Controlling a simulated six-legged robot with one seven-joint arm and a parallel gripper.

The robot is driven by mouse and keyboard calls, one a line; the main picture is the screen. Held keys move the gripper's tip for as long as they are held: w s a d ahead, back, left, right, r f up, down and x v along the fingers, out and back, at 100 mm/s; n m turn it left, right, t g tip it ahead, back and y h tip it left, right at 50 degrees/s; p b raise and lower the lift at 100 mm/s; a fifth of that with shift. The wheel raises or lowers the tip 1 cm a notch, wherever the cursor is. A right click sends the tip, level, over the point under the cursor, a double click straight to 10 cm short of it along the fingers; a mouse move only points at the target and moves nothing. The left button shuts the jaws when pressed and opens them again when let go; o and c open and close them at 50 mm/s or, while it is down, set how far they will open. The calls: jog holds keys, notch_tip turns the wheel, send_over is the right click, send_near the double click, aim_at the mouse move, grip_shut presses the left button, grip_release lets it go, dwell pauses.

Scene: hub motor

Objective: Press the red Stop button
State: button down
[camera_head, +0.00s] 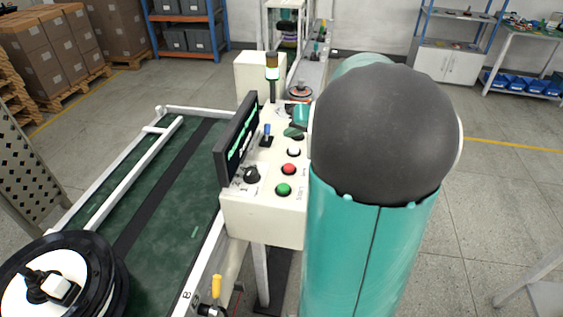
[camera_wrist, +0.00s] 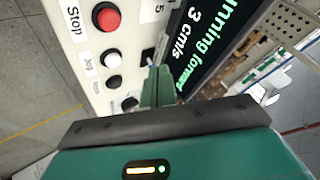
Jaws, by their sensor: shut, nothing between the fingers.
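The red Stop button (camera_head: 289,169) sits on the sloped top of a white control box (camera_head: 262,215), between a white button (camera_head: 294,152) and a green button (camera_head: 284,189). In the wrist view the red button (camera_wrist: 107,18) is large at the upper left, beside the printed word "Stop". My gripper (camera_wrist: 157,78) is shut and empty. Its green fingers point at the panel, below and right of the red button in that view, apart from it. In the head view my arm covers the box's right side, and my gripper (camera_head: 294,131) shows partly beyond the white button.
A dark screen (camera_head: 237,138) stands along the box's left edge; in the wrist view it reads "running forward" and "3 cm/s". A black knob (camera_head: 252,175) and blue-tipped switch (camera_head: 267,133) are close by. A green conveyor (camera_head: 165,215) carries a black-and-white hub motor (camera_head: 62,282).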

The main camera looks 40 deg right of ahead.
aim_at(292, 167)
jog(key=shift+s+f, duration=0.15)
jog(key=shift+f, duration=4.3)
jog(key=shift+f, duration=0.4)
jog(key=shift+f, duration=0.55)
jog(key=shift+r, duration=1)
